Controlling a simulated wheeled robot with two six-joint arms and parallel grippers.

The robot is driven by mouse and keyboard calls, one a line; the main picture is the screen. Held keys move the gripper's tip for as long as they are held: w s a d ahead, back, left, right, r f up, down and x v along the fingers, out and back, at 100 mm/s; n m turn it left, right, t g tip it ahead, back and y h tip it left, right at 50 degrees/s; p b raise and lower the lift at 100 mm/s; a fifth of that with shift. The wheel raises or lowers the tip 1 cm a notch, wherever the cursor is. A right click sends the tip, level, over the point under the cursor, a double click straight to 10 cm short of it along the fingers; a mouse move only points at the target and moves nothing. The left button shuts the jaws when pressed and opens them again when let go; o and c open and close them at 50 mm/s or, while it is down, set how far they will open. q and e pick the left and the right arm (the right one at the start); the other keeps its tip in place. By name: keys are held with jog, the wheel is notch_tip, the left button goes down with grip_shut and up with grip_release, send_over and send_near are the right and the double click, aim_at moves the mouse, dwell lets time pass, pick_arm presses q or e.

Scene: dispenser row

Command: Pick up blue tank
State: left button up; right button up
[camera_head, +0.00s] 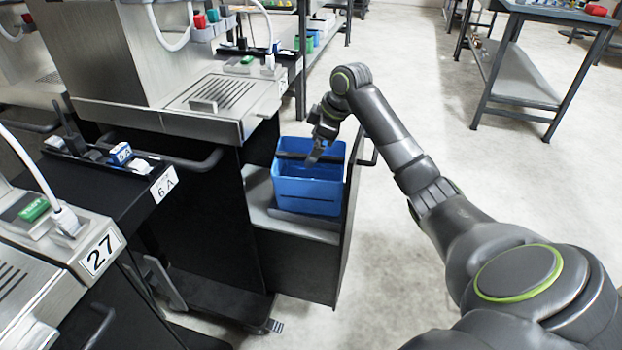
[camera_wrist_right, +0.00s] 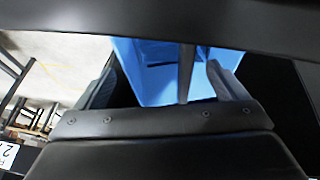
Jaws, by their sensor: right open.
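The blue tank (camera_head: 307,193) is an open-topped bin standing on a grey shelf in the open compartment of the dark cabinet, with a dark bar across its upper part. My right gripper (camera_head: 315,156) is over the tank's top, pointing down, its fingers overlapping the tank in the head view. In the right wrist view the tank (camera_wrist_right: 150,82) fills the upper middle, between the open fingers of my right gripper (camera_wrist_right: 165,85). Whether the fingers touch the tank cannot be told. My left gripper is not in view.
The cabinet's open side panel (camera_head: 350,215) stands just right of the tank. A steel dispenser counter (camera_head: 222,97) overhangs to the upper left. The floor at right is clear up to a workbench (camera_head: 515,75).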

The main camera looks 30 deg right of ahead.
dwell(0.4)
jog(key=shift+f, duration=0.1)
grip_shut()
jog(key=shift+w+r, duration=0.1)
jog(key=shift+r, duration=0.1)
dwell(0.4)
